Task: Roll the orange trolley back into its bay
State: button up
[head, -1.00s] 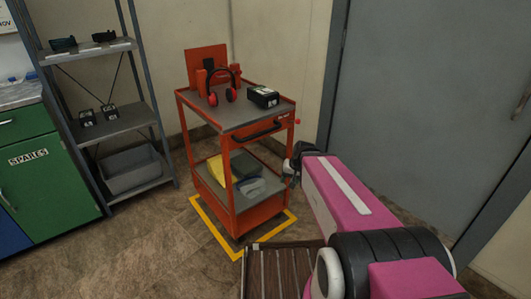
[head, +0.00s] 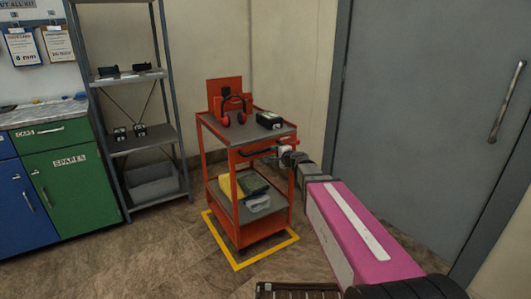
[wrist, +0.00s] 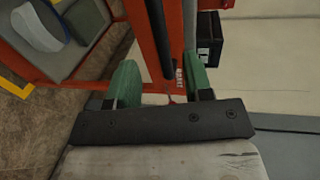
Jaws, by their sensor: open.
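The orange trolley (head: 240,223) stands upright against the back wall, on the floor inside a yellow outlined bay (head: 266,254). Its dark handle (head: 254,152) is on the side facing me. My gripper (head: 289,158) is at the right end of that handle. In the wrist view my gripper (wrist: 162,76) is open, with its green fingers apart and a dark bar of the trolley running toward the gap between them. I cannot tell whether the fingers touch it. The trolley's far wheels are hidden.
Red ear defenders (head: 234,117) and a black box (head: 269,120) sit on the trolley top, with folded cloths (head: 258,202) below. A metal shelf (head: 146,143) and green cabinet (head: 68,185) stand left. A grey door (head: 430,120) is right. Floor in front is clear.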

aim_at(267, 150)
jog(key=x, duration=1)
jog(key=shift+w+f, duration=0.1)
grip_shut()
